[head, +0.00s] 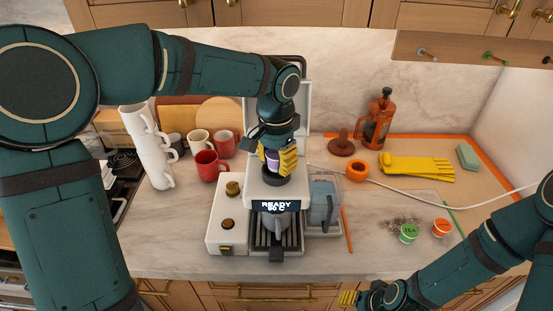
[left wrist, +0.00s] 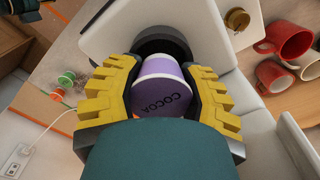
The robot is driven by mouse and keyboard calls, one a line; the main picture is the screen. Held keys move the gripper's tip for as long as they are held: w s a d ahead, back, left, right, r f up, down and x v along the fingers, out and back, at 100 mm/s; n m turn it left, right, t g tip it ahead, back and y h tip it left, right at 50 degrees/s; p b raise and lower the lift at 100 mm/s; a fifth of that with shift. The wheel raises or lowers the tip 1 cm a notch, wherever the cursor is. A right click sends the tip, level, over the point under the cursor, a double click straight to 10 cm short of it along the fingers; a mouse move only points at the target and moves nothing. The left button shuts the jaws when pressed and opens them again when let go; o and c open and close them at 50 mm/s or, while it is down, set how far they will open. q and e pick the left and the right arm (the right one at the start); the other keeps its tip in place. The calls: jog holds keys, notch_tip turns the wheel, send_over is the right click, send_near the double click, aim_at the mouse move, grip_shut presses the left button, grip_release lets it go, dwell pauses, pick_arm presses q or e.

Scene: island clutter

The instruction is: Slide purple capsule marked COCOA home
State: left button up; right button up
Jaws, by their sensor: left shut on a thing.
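The purple capsule (left wrist: 164,88) has a white rim and the dark word COCOA on its side. It also shows in the head view (head: 272,157). My left gripper (head: 276,162) is shut on the capsule, with a yellow finger on each side of it in the left wrist view. It holds the capsule over the top of the white coffee machine (head: 230,222), at the dark round opening (left wrist: 160,46). I cannot tell whether the capsule touches the opening. The machine's display reads READY 90 C. My right gripper (head: 348,298) is low at the front; its jaws are unclear.
A green TEA capsule (head: 408,231) and an orange capsule (head: 441,228) stand at the right. Red mugs (head: 210,167) and stacked white cups (head: 155,160) stand left of the machine.

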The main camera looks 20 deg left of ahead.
aim_at(276, 152)
pick_arm(q)
jog(key=shift+f+b, duration=0.3)
jog(key=shift+f, duration=0.2)
jog(key=o, duration=0.9)
notch_tip(276, 152, up, 12)
